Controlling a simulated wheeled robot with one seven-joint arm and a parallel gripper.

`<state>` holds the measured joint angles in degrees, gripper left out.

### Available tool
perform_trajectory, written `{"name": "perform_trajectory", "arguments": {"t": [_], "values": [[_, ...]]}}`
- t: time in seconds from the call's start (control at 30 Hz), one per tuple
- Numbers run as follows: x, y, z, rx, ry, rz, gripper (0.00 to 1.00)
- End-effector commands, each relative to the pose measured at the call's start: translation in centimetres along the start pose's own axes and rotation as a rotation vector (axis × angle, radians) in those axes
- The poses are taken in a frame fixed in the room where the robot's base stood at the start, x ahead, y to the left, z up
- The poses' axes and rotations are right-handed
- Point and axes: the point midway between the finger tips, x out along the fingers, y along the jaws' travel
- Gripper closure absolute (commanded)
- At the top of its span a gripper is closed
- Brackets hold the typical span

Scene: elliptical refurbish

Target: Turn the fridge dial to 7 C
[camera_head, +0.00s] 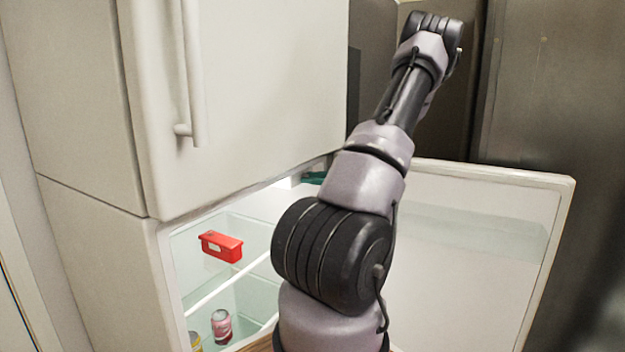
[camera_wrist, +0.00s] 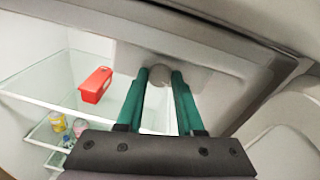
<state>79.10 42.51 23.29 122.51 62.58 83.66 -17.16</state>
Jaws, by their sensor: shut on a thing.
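The open fridge (camera_head: 158,285) has a round pale dial (camera_wrist: 158,79) on the housing under its ceiling, seen in the wrist view. My gripper (camera_wrist: 160,73) has two green fingers, one on each side of the dial, and is shut on it. Any marks or numbers on the dial are too small to read, so its setting cannot be told. In the head view only a bit of green of my gripper (camera_head: 314,177) shows inside the fridge's top; my arm hides the dial there.
A red container (camera_head: 221,246) stands on the glass shelf. A pink can (camera_head: 221,326) and a yellow can (camera_head: 195,341) stand lower. The lower door (camera_head: 480,270) hangs open to the right of my arm. The upper door (camera_head: 250,80) is closed.

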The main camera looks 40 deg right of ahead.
Motion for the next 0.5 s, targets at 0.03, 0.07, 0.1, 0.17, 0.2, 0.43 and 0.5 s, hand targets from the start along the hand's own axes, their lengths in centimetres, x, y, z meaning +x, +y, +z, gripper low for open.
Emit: {"name": "perform_trajectory", "arguments": {"t": [0.03, 0.07, 0.1, 0.17, 0.2, 0.43, 0.5], "values": [[0.01, 0.01, 0.03, -0.044, 0.004, -0.002, 1.0], [0.01, 0.02, 0.03, -0.072, 0.007, -0.004, 1.0], [-0.02, 0.04, 0.01, -0.109, 0.01, -0.006, 1.0], [-0.02, 0.06, 0.01, -0.165, 0.014, -0.01, 1.0], [-0.01, 0.08, 0.02, -0.202, 0.016, -0.012, 1.0], [-0.02, 0.17, 0.05, -0.421, 0.031, -0.025, 1.0], [-0.02, 0.19, 0.03, -0.486, 0.036, -0.029, 1.0]]}}
